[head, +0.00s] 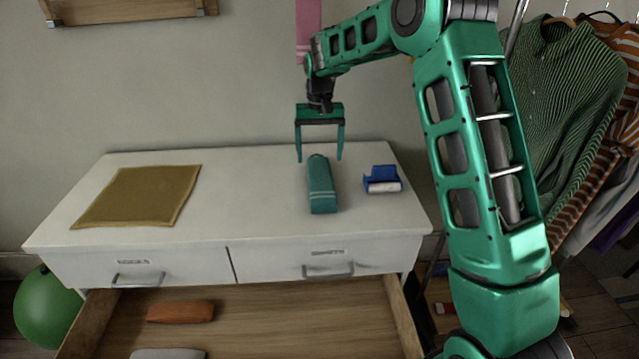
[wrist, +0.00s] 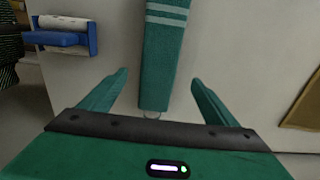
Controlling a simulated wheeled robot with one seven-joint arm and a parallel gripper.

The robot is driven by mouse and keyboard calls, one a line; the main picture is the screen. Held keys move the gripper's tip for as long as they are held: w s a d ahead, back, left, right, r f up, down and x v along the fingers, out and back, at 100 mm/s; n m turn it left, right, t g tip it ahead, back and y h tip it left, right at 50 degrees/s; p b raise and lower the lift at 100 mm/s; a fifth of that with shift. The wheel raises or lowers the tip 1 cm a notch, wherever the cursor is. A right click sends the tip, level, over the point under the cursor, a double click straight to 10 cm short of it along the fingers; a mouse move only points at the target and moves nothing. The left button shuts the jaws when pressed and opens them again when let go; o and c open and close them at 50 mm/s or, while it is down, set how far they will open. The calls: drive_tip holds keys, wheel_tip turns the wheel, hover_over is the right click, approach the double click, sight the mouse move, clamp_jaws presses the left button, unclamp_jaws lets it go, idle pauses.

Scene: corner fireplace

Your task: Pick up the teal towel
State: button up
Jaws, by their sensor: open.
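The teal towel (head: 321,187) is a rolled, narrow bundle with pale stripes near its front end. It lies on the white dresser top, right of the middle. It also shows in the wrist view (wrist: 163,55), running up between the fingers. My gripper (head: 319,159) is open and empty, pointing down above the towel's back end. In the wrist view its two teal fingers (wrist: 157,97) stand apart, one toward each side of the towel. The towel's end appears slightly ahead of the gripper body; I cannot tell the exact height of the fingertips.
A blue and white lint roller (head: 382,180) lies right of the towel. A mustard cloth (head: 137,196) lies flat on the dresser's (head: 232,218) left. Below, an open drawer (head: 265,330) holds an orange rolled cloth (head: 180,311) and a grey one. Hanging clothes (head: 560,110) stand at right.

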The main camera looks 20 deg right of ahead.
sight(320, 176)
drive_tip(key=shift+s+f, duration=0.15)
drive_tip(key=shift+f, duration=1.95)
drive_tip(key=shift+s+f, duration=0.15)
drive_tip(key=shift+f, duration=1.95)
drive_tip(key=c, duration=1.3)
